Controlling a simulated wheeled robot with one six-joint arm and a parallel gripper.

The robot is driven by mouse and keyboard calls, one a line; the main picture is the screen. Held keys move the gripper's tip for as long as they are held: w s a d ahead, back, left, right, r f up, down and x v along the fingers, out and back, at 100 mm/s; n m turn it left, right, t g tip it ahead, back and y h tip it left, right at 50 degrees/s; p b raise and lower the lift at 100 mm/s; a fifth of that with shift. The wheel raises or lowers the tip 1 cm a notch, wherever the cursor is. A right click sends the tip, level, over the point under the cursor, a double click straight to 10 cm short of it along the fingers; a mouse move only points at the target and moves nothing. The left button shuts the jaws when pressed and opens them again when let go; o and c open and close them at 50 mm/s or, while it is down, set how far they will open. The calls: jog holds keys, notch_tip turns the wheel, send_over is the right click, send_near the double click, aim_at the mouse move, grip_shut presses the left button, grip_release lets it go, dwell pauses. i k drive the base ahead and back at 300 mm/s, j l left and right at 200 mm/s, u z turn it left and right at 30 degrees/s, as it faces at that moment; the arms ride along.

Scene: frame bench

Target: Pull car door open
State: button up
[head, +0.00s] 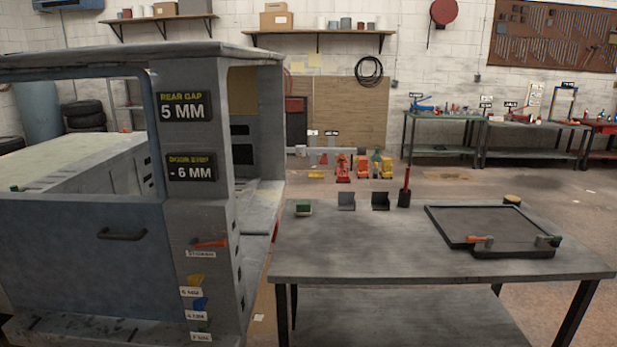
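A blue-grey car door (75,255) fills the lower left, set in a grey vehicle body frame (215,150). It has a dark bar handle (122,235) near its right edge, and an open window space above. The door looks flush with the pillar, though the exact gap is hard to tell. The pillar carries dark signs reading "REAR GAP 5 MM" (186,107) and "DOOR STEP - 6 MM" (191,169). My gripper is not in view, and nothing touches the handle.
A grey table (350,262) stands right of the frame, holding a black tray (490,222), small bins and a green block (303,208). An orange-handled tool (209,244) and coloured pieces sit on the pillar. Benches (440,118) line the back wall.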

aim_at(94, 255)
jog(key=i+j+u, duration=0.35)
jog(key=j+u, duration=0.15)
jog(key=j, duration=0.25)
jog(key=i+j+u, duration=0.25)
jog(key=k+j, duration=0.05)
jog(key=j, duration=0.05)
